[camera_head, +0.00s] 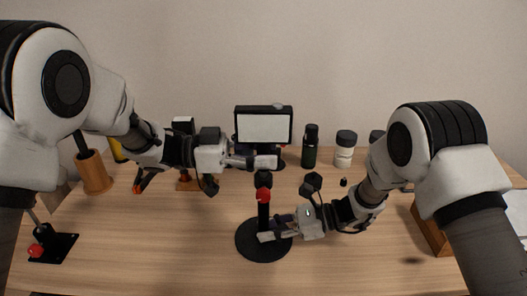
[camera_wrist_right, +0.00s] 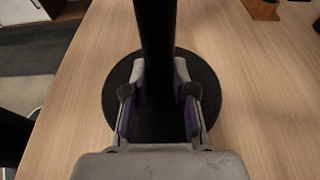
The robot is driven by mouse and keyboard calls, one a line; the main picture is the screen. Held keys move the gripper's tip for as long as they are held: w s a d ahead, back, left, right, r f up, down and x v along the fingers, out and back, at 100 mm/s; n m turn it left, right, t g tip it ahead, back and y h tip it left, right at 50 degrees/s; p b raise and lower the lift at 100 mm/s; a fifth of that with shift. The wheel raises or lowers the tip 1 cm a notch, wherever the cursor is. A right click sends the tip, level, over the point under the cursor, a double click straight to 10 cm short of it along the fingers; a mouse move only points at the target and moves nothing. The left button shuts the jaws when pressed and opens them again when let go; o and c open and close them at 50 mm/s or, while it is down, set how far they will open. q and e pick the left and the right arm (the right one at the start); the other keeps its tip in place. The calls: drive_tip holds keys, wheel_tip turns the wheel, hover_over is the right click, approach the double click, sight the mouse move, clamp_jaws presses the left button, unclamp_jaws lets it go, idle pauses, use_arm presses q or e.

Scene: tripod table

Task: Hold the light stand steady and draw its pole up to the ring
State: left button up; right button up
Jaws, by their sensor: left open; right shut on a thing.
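The light stand has a round black base (camera_head: 255,247) on the table, an upright black pole (camera_head: 263,216) and a red knob (camera_head: 263,195) partway up. A dark top piece (camera_head: 263,179) sits above the knob. My right gripper (camera_head: 268,236) is shut on the lower pole, just above the base. In the right wrist view the pole (camera_wrist_right: 155,35) rises between the fingers of this gripper (camera_wrist_right: 158,98), with the base (camera_wrist_right: 113,100) behind. My left gripper (camera_head: 275,162) is open beside the top of the stand, slightly above it. I cannot make out a ring.
A camera-like device (camera_head: 263,125) with a pale screen stands behind. A dark bottle (camera_head: 311,147) and a white jar (camera_head: 345,150) stand to its right. A wooden box (camera_head: 430,229) is at right.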

sight(263, 120)
use_arm(q)
clamp_jaws()
wheel_tip(263, 120, up, 7)
drive_tip(key=shift+f, duration=0.1)
unclamp_jaws()
drive_tip(key=a, duration=1.2)
